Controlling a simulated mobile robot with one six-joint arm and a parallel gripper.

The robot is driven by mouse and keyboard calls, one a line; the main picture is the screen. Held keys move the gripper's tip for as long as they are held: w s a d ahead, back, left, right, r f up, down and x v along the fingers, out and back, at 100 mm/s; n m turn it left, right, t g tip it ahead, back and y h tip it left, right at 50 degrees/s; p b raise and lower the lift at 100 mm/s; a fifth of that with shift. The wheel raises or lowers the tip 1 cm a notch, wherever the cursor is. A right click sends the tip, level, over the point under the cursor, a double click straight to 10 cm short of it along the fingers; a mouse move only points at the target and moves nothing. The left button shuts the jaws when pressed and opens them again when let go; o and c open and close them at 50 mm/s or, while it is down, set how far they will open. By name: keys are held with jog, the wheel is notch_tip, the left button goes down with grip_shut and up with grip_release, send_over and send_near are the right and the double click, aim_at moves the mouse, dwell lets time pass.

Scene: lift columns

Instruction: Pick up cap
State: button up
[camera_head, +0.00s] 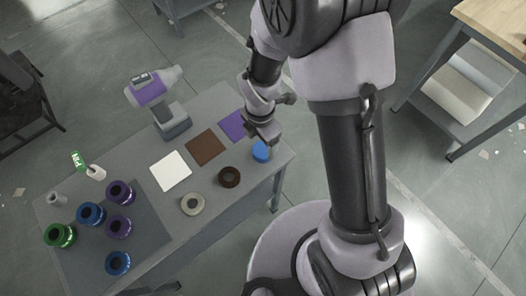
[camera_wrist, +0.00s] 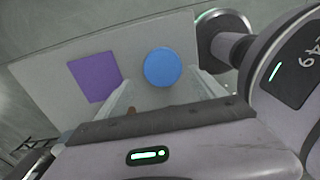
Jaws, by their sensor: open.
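A round blue cap (camera_head: 261,151) lies near the right end of the grey table. The wrist view shows it as a flat blue disc (camera_wrist: 162,67) between and beyond the fingers. My gripper (camera_head: 264,137) is above the table, close to the cap, and hides part of it in the head view. In the wrist view my gripper (camera_wrist: 165,90) has its two pale fingers spread apart, with nothing between the tips. I cannot tell the exact height of the fingers above the cap.
A purple square (camera_head: 233,125), a brown square (camera_head: 206,146) and a white square (camera_head: 171,171) lie on the table. A brown ring (camera_head: 229,177) and a beige ring (camera_head: 192,203) sit near its front edge. Several coloured rings stand on a dark mat (camera_head: 152,229). A purple-white device (camera_head: 157,91) stands behind.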

aim_at(263, 149)
jog(key=f, duration=0.1)
jog(key=f+b, duration=0.1)
jog(key=f, duration=0.1)
jog(key=f+b, duration=0.1)
jog(key=f, duration=0.1)
jog(key=shift+s+d, duration=0.1)
jog(key=shift+d, duration=0.25)
jog(key=shift+r, duration=0.1)
jog(key=shift+c, duration=0.9)
jog(key=c, duration=1.2)
jog(key=shift+o, duration=0.2)
